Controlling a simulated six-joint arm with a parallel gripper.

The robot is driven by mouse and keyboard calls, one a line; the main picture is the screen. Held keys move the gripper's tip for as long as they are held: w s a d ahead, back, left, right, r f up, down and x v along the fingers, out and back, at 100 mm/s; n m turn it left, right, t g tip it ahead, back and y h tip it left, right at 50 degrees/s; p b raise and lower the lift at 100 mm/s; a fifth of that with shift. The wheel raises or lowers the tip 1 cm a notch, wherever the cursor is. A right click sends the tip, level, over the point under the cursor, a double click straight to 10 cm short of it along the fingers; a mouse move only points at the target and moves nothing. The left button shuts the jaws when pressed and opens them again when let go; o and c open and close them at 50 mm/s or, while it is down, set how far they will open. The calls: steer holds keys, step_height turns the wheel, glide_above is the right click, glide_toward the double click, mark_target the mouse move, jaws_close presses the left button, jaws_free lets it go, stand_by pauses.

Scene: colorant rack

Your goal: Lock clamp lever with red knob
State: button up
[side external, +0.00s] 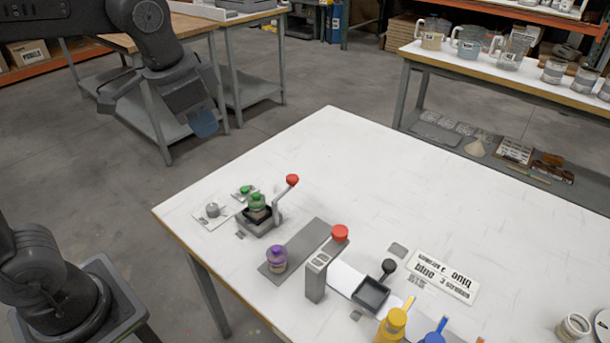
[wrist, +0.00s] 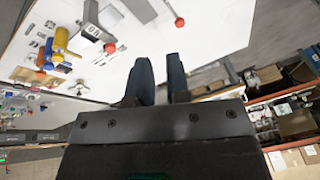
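In the side external view a clamp base (side external: 262,221) with a green-capped jar (side external: 257,207) in it stands near the table's left corner. Its grey lever (side external: 280,201) rises up and to the right, ending in a red knob (side external: 292,180). In the wrist view the knob (wrist: 180,22) is near the top, above the fingers. My gripper (side external: 204,125) hangs beyond the table's left edge, well apart from the lever. In the wrist view its dark fingers (wrist: 161,78) are apart, with nothing between them.
A purple-capped jar (side external: 277,259) stands on a grey strip between clamp and block. A black tray (side external: 370,293), a printed sign (side external: 444,276), and a yellow bottle (side external: 392,326) are to the right. The table's far middle (side external: 370,170) is clear.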

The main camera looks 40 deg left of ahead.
steer(key=w+m, duration=0.1)
steer(key=w, duration=0.1)
steer(key=w+d+m+g, duration=0.1)
steer(key=w, duration=0.4)
steer(key=shift+w+d+m+y, duration=0.3)
steer(key=shift+w+d+m, duration=0.05)
steer(key=shift+m, duration=0.05)
jaws_close()
steer(key=w+d+f+m+g+y, duration=0.1)
steer(key=w+d+f+m+g, duration=0.1)
steer(key=w+d+f+m, duration=0.2)
steer(key=w+d+f+m+g+y, duration=0.1)
steer(key=w+d+f+m, duration=0.3)
steer(key=w+f, duration=0.6)
steer(key=shift+w+f+g+y, duration=0.4)
steer(key=shift+w+y, duration=0.1)
steer(key=shift+w, duration=0.7)
steer(key=s+a+f, duration=0.2)
steer(key=a+f, duration=0.5)
steer(key=f, duration=0.2)
steer(key=shift+a, duration=0.3)
